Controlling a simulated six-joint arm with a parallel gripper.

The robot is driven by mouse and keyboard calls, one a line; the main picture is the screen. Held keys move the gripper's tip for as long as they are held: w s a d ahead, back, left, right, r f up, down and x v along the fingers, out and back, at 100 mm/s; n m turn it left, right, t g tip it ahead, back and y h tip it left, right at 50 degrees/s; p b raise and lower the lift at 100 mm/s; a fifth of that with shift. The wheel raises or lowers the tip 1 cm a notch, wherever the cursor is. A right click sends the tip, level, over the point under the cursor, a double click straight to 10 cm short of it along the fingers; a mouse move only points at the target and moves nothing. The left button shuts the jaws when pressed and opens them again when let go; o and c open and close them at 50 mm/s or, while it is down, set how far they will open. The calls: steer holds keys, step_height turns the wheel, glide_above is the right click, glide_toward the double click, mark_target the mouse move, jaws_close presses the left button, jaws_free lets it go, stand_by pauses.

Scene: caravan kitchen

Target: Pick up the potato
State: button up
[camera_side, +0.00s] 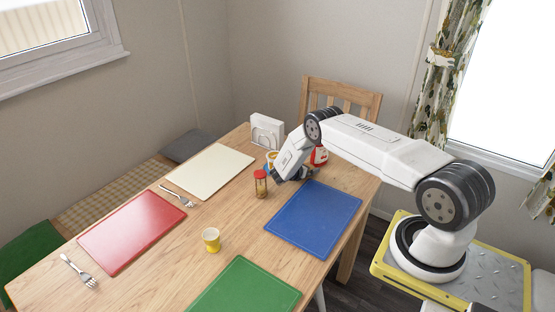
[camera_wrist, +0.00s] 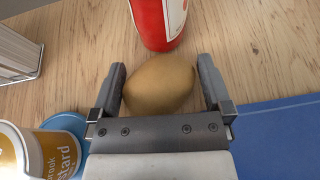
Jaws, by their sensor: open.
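The potato (camera_wrist: 160,83) is brown and oval and lies on the wooden table in the wrist view. My gripper (camera_wrist: 160,78) is open, with one finger on each side of the potato. A narrow gap shows between the potato and the right finger; the left finger is very close to it, and I cannot tell whether they touch. In the side view my gripper (camera_side: 290,174) is low over the far part of the table, and the potato is hidden behind it and the arm.
A red bottle (camera_wrist: 159,20) stands just beyond the potato. A mustard jar (camera_wrist: 42,152) is at lower left, a white rack (camera_wrist: 18,52) at left. A blue mat (camera_side: 313,219) lies at right.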

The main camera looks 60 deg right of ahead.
steer(key=c, duration=1.2)
steer(key=shift+c, duration=0.2)
steer(key=shift+r, duration=0.15)
steer(key=shift+r, duration=1.55)
steer(key=s+a+r, duration=0.7)
steer(key=s+r, duration=0.2)
steer(key=s, duration=0.2)
steer(key=shift+s+a+r, duration=0.3)
steer(key=shift+a, duration=0.1)
steer(key=shift+r, duration=0.1)
